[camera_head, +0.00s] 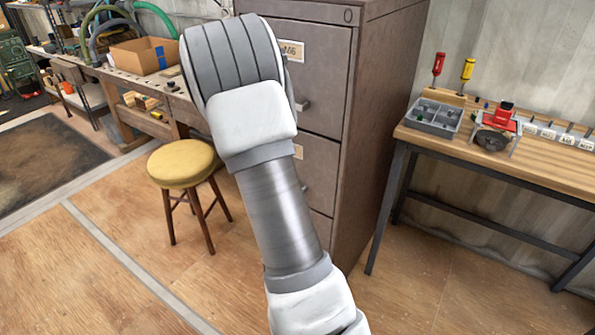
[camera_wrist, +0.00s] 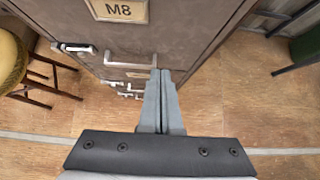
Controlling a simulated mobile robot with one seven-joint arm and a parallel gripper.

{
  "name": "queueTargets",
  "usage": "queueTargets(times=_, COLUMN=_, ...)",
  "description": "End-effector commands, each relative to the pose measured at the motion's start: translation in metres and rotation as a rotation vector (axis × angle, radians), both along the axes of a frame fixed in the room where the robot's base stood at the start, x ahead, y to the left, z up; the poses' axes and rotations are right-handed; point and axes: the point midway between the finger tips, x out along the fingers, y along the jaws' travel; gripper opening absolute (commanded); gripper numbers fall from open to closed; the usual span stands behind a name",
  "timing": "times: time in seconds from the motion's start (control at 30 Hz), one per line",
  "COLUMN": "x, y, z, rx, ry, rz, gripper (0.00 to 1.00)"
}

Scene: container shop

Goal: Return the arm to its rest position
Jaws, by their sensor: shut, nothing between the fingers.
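My arm (camera_head: 275,215) rises through the middle of the head view, in front of the filing cabinet, and its end hides part of the cabinet front. My gripper's fingers are not visible in the head view. In the wrist view my gripper (camera_wrist: 164,75) is shut, its two grey fingers side by side with nothing between them. The fingertips overlap the lower part of the cabinet front in that picture, near a drawer handle (camera_wrist: 131,65). I cannot tell whether they touch it.
The brown filing cabinet (camera_head: 372,110) stands close behind my arm. A yellow stool (camera_head: 182,162) is at its left. A workbench (camera_head: 560,185) with a grey tray (camera_head: 434,117) and a red-topped device (camera_head: 500,122) is at the right. The wooden floor at front left is clear.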

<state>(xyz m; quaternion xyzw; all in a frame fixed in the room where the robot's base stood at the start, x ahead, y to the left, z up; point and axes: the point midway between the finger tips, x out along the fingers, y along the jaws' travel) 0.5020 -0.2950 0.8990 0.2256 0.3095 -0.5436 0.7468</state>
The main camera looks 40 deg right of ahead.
Motion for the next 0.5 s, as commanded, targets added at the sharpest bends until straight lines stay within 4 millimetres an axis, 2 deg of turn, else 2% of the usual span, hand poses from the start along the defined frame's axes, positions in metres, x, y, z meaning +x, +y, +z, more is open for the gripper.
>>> queueTargets(times=0.03, x=-0.002, y=0.007, z=0.009, rx=0.000, ry=-0.001, rz=0.001, gripper=0.00)
queueTargets(times=0.13, x=-0.005, y=0.015, z=0.017, rx=0.000, ry=-0.001, rz=0.001, gripper=0.00)
queueTargets(times=0.5, x=-0.008, y=0.023, z=0.025, rx=0.003, ry=-0.004, rz=-0.005, gripper=0.00)
